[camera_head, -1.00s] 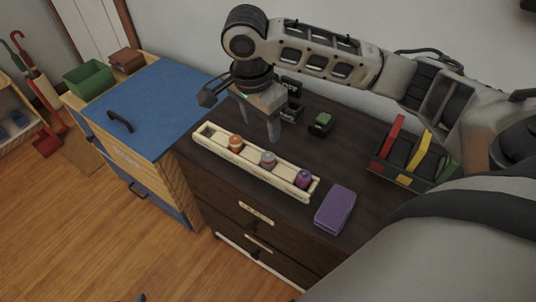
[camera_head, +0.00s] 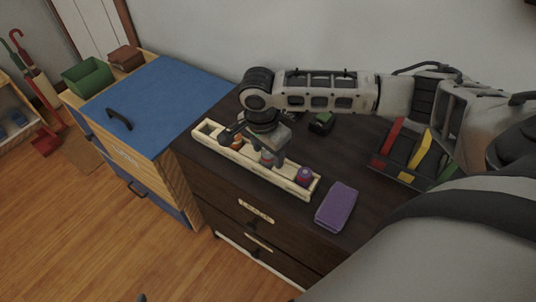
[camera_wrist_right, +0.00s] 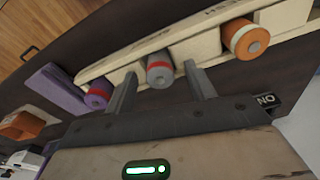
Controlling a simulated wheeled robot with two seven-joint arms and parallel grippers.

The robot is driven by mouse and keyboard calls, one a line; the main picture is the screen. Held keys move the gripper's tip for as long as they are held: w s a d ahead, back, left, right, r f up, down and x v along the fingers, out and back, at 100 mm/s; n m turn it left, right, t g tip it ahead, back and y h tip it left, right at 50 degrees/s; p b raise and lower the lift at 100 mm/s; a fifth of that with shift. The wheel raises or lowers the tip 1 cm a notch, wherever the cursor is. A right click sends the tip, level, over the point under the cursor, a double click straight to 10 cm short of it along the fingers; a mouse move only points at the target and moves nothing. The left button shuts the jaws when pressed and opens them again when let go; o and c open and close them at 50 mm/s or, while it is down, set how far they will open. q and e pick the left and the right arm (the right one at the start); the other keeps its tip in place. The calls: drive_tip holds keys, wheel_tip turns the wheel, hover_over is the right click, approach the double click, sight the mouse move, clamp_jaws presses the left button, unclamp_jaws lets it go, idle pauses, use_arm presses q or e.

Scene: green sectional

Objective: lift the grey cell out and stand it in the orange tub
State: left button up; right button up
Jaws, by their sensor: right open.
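A long cream rack (camera_head: 228,151) on the dark dresser holds an orange-banded cell, the grey cell and a purple cell. The grey cell (camera_head: 267,158) is in the middle slot and shows a red band in the wrist view (camera_wrist_right: 160,70). My right gripper (camera_head: 269,157) is open above the rack, its fingers (camera_wrist_right: 160,69) on either side of the grey cell with gaps showing. An orange-brown container (camera_wrist_right: 24,125) is partly in the wrist view; I cannot tell if it is the orange tub. My left gripper is not in view.
The orange-banded cell (camera_wrist_right: 246,38) and purple cell (camera_wrist_right: 98,93) flank the grey one. A purple case (camera_head: 337,207) lies by the rack's right end. A divided tray (camera_head: 385,172) with red and yellow pieces stands right. A blue-topped cabinet (camera_head: 160,98) stands left.

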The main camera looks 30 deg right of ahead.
drive_tip(key=c, duration=1.1)
drive_tip(key=shift+c, duration=0.2)
drive_tip(key=shift+r, duration=0.15)
